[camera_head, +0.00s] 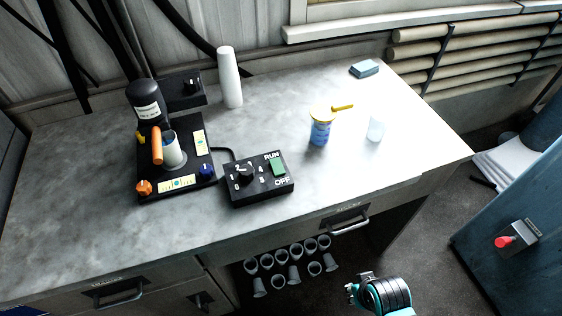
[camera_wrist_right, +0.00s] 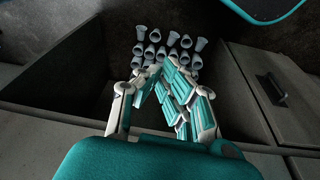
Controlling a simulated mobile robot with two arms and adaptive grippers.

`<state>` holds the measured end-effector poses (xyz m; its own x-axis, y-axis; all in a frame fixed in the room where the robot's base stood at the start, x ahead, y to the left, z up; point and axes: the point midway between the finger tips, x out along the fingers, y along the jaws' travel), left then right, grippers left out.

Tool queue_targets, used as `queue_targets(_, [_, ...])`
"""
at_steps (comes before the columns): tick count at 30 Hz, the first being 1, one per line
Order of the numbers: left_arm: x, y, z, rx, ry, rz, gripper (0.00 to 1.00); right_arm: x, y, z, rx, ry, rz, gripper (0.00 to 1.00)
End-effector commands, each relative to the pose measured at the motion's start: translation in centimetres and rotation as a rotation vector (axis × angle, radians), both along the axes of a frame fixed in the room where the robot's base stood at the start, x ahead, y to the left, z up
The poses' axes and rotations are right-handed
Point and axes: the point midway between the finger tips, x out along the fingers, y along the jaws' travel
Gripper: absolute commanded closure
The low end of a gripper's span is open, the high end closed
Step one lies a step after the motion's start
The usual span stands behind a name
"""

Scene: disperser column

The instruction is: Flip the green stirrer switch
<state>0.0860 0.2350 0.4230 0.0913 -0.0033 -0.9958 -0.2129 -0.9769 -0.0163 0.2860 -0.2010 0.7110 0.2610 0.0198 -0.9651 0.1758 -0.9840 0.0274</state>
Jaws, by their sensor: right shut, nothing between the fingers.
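The green stirrer switch (camera_head: 278,168) sits on the right part of a black control box (camera_head: 258,181), between the labels RUN and OFF. A dark dial is on the box's left part. The box lies near the front edge of the worktop (camera_head: 330,190). My right gripper (camera_head: 358,287) is low in front of the worktop, to the right of and below the box, well apart from the switch. In the right wrist view its fingers (camera_wrist_right: 158,70) are closed together and empty. My left gripper is in neither view.
A disperser stand (camera_head: 178,185) with a cup (camera_head: 173,152) is left of the box. A white cylinder (camera_head: 230,78), a blue jar (camera_head: 320,130) and a clear cup (camera_head: 375,128) stand behind. Several grey cups (camera_head: 294,275) sit below the worktop. The worktop right of the box is clear.

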Motion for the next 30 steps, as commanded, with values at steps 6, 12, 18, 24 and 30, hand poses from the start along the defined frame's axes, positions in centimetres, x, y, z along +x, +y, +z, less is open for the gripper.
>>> queue_targets(6, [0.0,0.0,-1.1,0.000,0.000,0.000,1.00,2.6,1.5,8.6,0.017,-0.170,0.002,1.00])
queue_targets(12, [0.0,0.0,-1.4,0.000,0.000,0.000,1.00,9.4,6.5,17.6,0.102,-0.587,0.021,1.00])
queue_targets(18, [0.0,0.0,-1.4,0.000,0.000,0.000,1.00,13.2,11.7,24.8,0.215,-0.931,0.074,1.00])
queue_targets(24, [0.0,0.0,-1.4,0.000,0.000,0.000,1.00,14.1,15.2,29.2,0.299,-1.124,0.125,1.00])
queue_targets(30, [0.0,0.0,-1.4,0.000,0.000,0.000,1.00,14.1,15.8,30.2,0.317,-1.166,0.139,1.00])
